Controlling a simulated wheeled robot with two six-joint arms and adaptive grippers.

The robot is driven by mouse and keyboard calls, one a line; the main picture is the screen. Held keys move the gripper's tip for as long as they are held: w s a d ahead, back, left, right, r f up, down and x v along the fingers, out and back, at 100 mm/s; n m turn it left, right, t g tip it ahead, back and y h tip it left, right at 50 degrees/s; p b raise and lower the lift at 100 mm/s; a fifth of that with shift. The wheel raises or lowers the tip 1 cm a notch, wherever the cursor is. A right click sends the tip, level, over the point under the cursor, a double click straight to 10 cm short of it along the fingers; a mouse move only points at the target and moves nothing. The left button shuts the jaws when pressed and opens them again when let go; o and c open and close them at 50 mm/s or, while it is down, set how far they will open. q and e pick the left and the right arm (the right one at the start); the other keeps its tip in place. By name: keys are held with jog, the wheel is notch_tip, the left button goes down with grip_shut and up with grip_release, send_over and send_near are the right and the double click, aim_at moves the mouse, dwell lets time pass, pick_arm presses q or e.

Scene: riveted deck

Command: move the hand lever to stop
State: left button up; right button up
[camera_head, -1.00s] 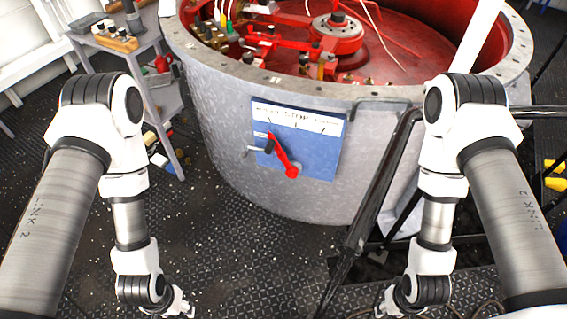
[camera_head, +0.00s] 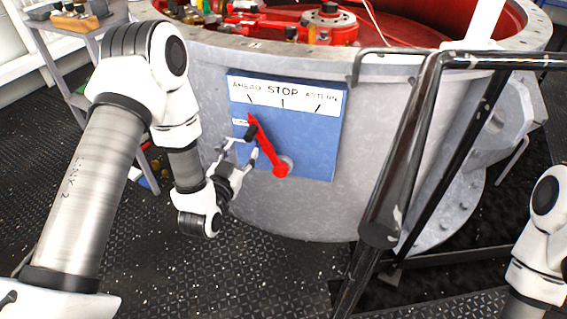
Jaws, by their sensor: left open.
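The hand lever (camera_head: 265,147) is red and turns on a round pivot at the lower middle of a blue panel (camera_head: 312,150). It leans up and left, toward the AHEAD mark and away from the STOP mark in the middle of the white scale (camera_head: 283,94). A dark handgrip (camera_head: 250,134) sticks out from its upper end. My left gripper (camera_head: 237,154) is open, just below and left of the handgrip, with its fingers pointing up at it. I cannot tell whether they touch it. My right gripper is out of view; only part of that arm shows at the lower right.
The panel is on a grey round casing (camera_head: 300,212) with a red interior. A black pipe railing (camera_head: 400,150) stands right of the panel. A grey shelf trolley (camera_head: 62,60) stands at the back left. The studded floor at the front is clear.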

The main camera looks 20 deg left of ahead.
aim_at(246, 141)
pick_arm(q)
jog(key=shift+w+a+f+b, duration=0.4)
jog(key=shift+f+b, duration=0.05)
jog(key=shift+b, duration=0.05)
jog(key=w, duration=0.4)
jog(key=w+b, duration=0.1)
jog(key=w, duration=0.2)
jog(key=shift+w+a, duration=0.1)
jog(key=shift+a, duration=0.25)
grip_shut()
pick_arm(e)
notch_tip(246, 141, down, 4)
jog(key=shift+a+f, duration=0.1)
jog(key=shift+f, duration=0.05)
